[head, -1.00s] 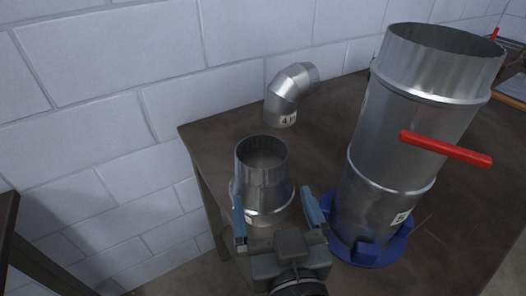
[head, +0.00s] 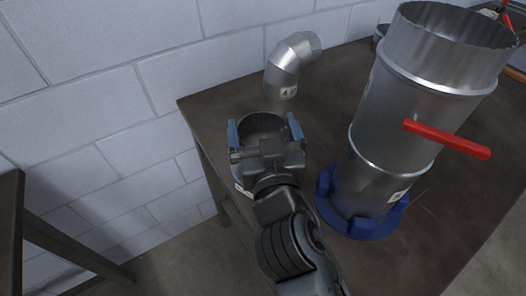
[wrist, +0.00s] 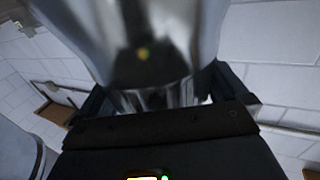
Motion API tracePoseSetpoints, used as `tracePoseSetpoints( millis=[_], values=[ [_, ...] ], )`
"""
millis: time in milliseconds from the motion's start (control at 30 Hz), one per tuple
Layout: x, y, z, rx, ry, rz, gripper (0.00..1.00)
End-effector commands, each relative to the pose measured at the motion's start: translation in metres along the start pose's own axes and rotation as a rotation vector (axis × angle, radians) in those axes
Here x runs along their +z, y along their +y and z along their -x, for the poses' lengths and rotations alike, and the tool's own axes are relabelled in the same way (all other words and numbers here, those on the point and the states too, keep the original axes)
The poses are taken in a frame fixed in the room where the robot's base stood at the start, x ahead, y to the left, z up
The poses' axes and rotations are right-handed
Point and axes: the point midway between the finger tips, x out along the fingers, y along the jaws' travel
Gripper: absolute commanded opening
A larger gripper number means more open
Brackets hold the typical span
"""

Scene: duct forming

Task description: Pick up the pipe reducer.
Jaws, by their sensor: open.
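The pipe reducer (head: 261,119) is a shiny metal piece standing upright near the left corner of the table. In the head view my gripper (head: 263,130) is open, with one blue-tipped finger at each side of its upper part. My wrist hides most of its front; its rim and a bit of its lower left side show. In the wrist view the reducer (wrist: 140,35) fills the top middle between the dark fingers. I cannot tell whether either finger touches it.
A metal elbow (head: 288,65) stands behind the reducer on the brown table (head: 335,85). To the right, a tall duct (head: 405,120) with a red handle (head: 447,139) stands in a blue base (head: 362,222). A white block wall (head: 90,90) is behind.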

Motion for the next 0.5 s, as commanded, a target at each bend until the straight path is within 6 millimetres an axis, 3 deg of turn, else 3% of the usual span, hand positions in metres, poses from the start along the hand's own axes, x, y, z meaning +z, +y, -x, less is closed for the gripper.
tracePoseSetpoints(
  millis=[167,500],
  values=[
    [0.0004,-0.0001,0.0003,0.000,0.000,0.000,0.99],
    [0.0003,-0.0002,0.0005,0.000,0.000,0.000,0.67]
  ],
)
